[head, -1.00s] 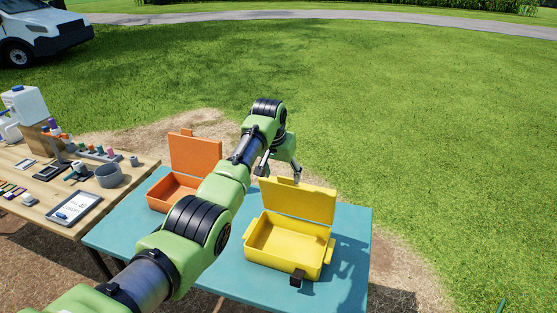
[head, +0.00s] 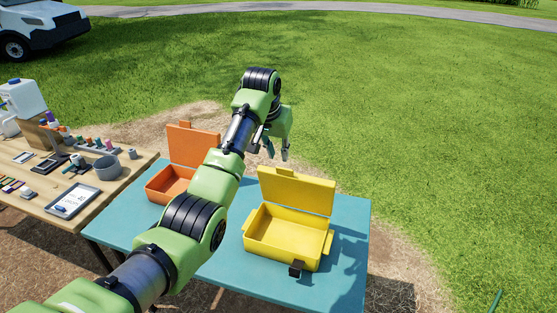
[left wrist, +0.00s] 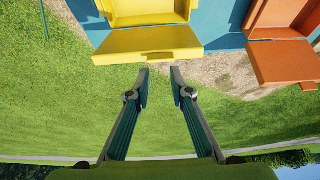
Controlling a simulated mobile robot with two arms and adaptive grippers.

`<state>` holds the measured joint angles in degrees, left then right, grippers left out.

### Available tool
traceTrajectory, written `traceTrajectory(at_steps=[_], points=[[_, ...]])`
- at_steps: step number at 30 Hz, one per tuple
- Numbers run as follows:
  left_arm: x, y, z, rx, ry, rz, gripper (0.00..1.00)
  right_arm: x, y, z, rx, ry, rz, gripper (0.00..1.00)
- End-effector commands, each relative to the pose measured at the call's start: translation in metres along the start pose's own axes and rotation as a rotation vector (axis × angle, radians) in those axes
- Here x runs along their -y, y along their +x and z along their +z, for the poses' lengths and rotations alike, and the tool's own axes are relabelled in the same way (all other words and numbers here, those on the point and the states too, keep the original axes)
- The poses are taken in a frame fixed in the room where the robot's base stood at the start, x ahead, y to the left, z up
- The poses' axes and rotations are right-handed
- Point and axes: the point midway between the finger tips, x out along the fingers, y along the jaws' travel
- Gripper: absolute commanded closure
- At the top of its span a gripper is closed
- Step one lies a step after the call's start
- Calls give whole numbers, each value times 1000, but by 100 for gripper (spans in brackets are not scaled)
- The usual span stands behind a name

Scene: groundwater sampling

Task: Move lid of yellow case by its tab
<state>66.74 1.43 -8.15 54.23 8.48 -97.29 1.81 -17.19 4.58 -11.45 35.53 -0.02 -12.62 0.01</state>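The yellow case (head: 285,240) stands on the teal table with its lid (head: 298,193) raised upright at the back. In the left wrist view the lid (left wrist: 150,40) lies just past my fingertips, with a small tab (left wrist: 160,57) at its near edge. My left gripper (head: 276,153) is above and behind the lid, apart from it. In the left wrist view its two fingers (left wrist: 161,73) stand apart with nothing between them, lined up near the tab. My right gripper is not in view.
An orange case (head: 170,184) with a raised lid stands left of the yellow one on the teal table (head: 345,235). A wooden table (head: 40,205) with sampling items is at the left. Grass behind is clear. A thin green pole (head: 495,300) shows at lower right.

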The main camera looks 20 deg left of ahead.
Motion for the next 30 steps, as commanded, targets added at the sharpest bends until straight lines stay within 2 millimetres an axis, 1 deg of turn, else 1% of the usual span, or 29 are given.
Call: traceTrajectory(at_steps=[1,2,3,6,9,12,14,15,18,20,23,24,27,30], points=[[1,24,8,-22,-3,-1,96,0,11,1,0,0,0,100],[1,36,10,-47,-6,-2,100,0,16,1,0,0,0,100],[2,54,13,-86,-9,-5,100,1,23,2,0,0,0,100],[4,97,21,-210,-18,-9,100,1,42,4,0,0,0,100],[6,126,29,-329,-24,-14,100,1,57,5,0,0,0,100],[7,149,40,-441,-30,-17,100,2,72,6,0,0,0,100],[8,160,47,-517,-33,-19,100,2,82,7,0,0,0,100],[8,167,53,-575,-35,-20,100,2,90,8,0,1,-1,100],[10,175,66,-739,-38,-23,100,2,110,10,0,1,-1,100],[10,175,76,-843,-39,-22,100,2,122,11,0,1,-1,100],[10,164,96,-1018,-34,-20,100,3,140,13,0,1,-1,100],[9,158,105,-1083,-30,-18,100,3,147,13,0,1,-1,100],[6,139,126,-1225,-20,-11,100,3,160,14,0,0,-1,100],[3,121,143,-1329,-10,-4,100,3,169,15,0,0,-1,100]])
